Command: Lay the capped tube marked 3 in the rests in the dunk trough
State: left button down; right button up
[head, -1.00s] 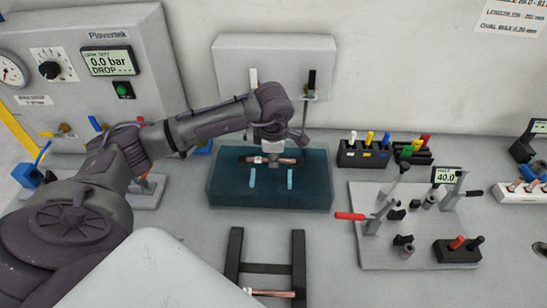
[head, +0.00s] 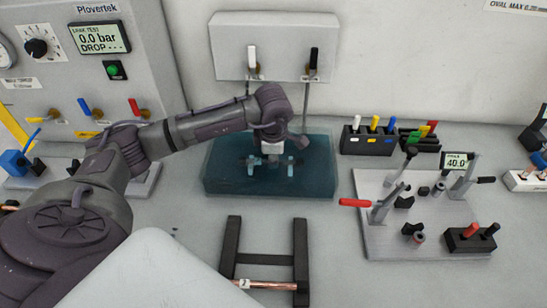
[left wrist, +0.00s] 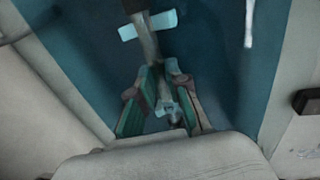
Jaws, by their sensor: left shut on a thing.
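The dunk trough (head: 225,183) is a teal, liquid-filled box in the middle of the head view. My left gripper (head: 271,168) reaches down into it; in the left wrist view its fingers (left wrist: 168,105) are shut on the tube (left wrist: 150,48). A dark cap (left wrist: 134,5) shows at the tube's far end, and a pale tag sits between the fingers, its number unreadable. The tube crosses over a light-blue rest (left wrist: 127,33); I cannot tell whether it touches. Another light-blue piece (left wrist: 249,22) stands to the right. In the head view the tube is hard to make out. My right gripper is not in view.
A black stand (head: 301,245) in front of the trough holds another copper tube (head: 272,286) with a tag. A clamp plate (head: 385,240) with red-handled lever and a block of coloured caps (head: 352,143) stand to the right. A valve panel (head: 50,90) stands behind left.

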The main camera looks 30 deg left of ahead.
pick_arm(q)
jog(key=shift+f+b, duration=0.3)
jog(key=shift+b, duration=0.1)
dwell(0.4)
jog(key=c, duration=1.1)
grip_release()
jog(key=shift+o, duration=0.2)
jog(key=shift+r, duration=0.15)
jog(key=v, duration=1.1)
jog(key=shift+r, duration=0.4)
